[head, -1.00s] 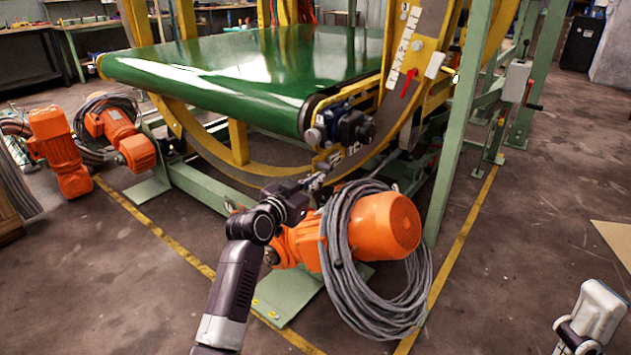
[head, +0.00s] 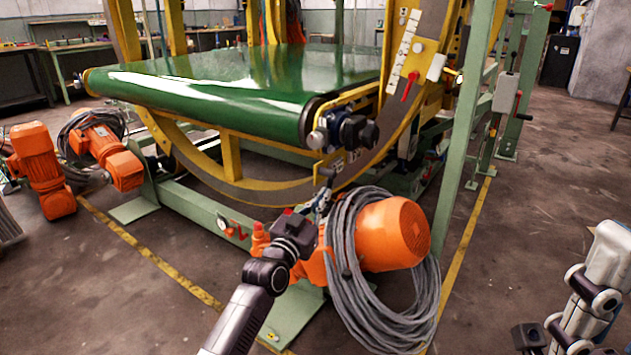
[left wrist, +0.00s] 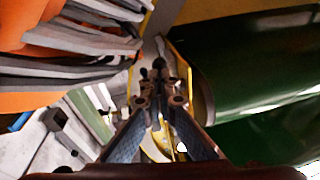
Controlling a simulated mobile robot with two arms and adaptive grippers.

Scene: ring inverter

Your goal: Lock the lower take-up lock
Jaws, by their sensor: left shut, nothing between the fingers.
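My left gripper (head: 324,184) is shut with nothing between its fingers. It points up and away beside the cable coil, below the near end of the belt roller. In the left wrist view its fingertips (left wrist: 157,88) are together, with a small dark knob-like part (left wrist: 158,63) just beyond; I cannot tell whether they touch. A red lever (head: 409,86) sits on the yellow plate of the ring. Small red parts (head: 233,230) sit on the low green beam, left of the gripper. I cannot tell which part is the lower take-up lock. My right gripper is not clearly seen.
The orange motor (head: 395,235) and its grey cable coil (head: 345,255) stand right beside the left gripper. The green belt (head: 220,95) and a dark drive unit (head: 355,131) are above it. More orange motors (head: 45,170) are left.

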